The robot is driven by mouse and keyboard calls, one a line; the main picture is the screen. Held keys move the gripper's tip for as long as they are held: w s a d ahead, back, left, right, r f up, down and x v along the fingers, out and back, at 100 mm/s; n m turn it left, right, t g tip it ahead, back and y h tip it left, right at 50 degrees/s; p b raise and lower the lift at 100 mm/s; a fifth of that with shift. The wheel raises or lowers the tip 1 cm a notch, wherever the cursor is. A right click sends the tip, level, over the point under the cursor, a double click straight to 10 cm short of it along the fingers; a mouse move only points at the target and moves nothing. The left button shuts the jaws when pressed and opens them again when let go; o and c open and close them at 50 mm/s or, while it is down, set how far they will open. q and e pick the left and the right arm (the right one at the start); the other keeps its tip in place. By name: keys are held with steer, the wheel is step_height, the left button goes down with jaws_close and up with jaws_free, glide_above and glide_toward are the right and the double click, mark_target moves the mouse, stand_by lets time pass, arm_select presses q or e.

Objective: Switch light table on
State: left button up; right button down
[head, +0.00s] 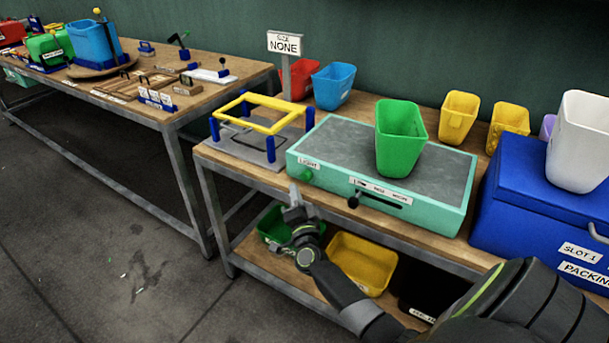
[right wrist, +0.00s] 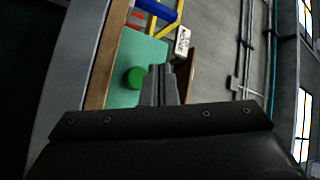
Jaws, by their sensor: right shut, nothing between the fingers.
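The light table (head: 330,145) is a teal box with a dark grey top on the wooden bench. A round green button (head: 306,174) sits on its front face below a LIGHT label, and a dark slider knob (head: 353,202) sits further right. The grey top looks unlit. My right gripper (head: 293,192) is shut and empty, in front of the light table's left front, close to the button; I cannot tell if they touch. In the right wrist view the green button (right wrist: 136,78) shows just left of the shut fingers (right wrist: 159,76). My left gripper is not in view.
A green bin (head: 400,140) stands on the light table. A yellow frame on blue posts (head: 262,112) stands left of it, and a blue packing box (head: 540,210) stands right. Green and yellow trays (head: 362,264) lie on the lower shelf.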

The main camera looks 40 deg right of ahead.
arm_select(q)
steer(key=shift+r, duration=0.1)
arm_select(e)
steer(key=shift+s+a, duration=0.1)
steer(key=shift+a, duration=0.15)
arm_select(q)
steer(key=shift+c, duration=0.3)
arm_select(e)
steer(key=shift+f, duration=0.1)
